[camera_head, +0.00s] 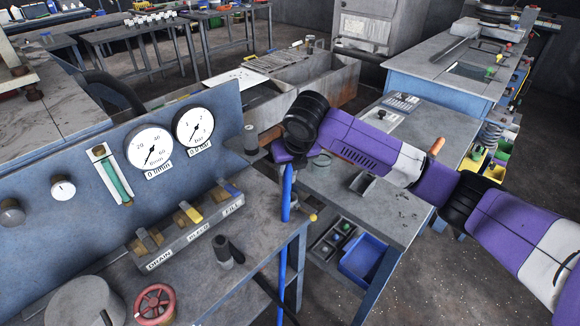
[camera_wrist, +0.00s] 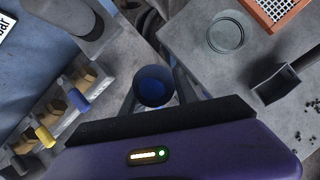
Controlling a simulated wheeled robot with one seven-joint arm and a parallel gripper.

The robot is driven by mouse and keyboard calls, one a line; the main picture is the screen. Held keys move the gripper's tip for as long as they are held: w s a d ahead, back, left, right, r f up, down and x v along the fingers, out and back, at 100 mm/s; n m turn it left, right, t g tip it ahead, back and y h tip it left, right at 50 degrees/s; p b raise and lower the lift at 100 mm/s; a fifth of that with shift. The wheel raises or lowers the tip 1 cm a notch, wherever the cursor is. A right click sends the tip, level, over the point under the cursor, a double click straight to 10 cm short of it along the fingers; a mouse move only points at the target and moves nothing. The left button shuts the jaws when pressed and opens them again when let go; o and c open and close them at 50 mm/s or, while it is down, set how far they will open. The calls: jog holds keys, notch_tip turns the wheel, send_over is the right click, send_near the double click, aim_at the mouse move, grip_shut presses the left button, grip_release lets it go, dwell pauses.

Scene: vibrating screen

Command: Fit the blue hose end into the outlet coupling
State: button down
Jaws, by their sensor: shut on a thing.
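My gripper (camera_head: 287,163) is at the end of the purple arm, over the gap between the panel bench and the right-hand table. Its fingers are closed around the blue hose (camera_head: 282,245), which hangs down past the bench edge. In the wrist view, the round hose end (camera_wrist: 153,92), dark-rimmed and blue inside, sits between the two fingers. I cannot tell for sure which part is the outlet coupling. A grey cylindrical fitting (camera_head: 250,143) stands at the bench's back corner, left of my gripper; it seems to show in the wrist view (camera_wrist: 90,22). The hose end is apart from it.
The valve block (camera_head: 190,235) with DRAIN, BLEED and FILL labels stands left of the hose, below the gauge panel (camera_head: 115,150). A dark fitting (camera_head: 228,252) lies in front of it. The right table (camera_head: 385,215) holds a glass dish (camera_wrist: 231,33) and a scoop (camera_wrist: 280,78).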

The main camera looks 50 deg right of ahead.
aim_at(291, 183)
jog(key=shift+f+b, duration=1.75)
jog(key=shift+f, duration=1.15)
jog(key=shift+f+b, duration=0.65)
jog(key=shift+f, duration=0.95)
jog(key=shift+r, duration=0.1)
jog(key=shift+r+p, duration=1.05)
jog(key=shift+r, duration=0.15)
jog(key=shift+p, duration=0.3)
dwell(1.2)
jog(key=shift+f, duration=0.4)
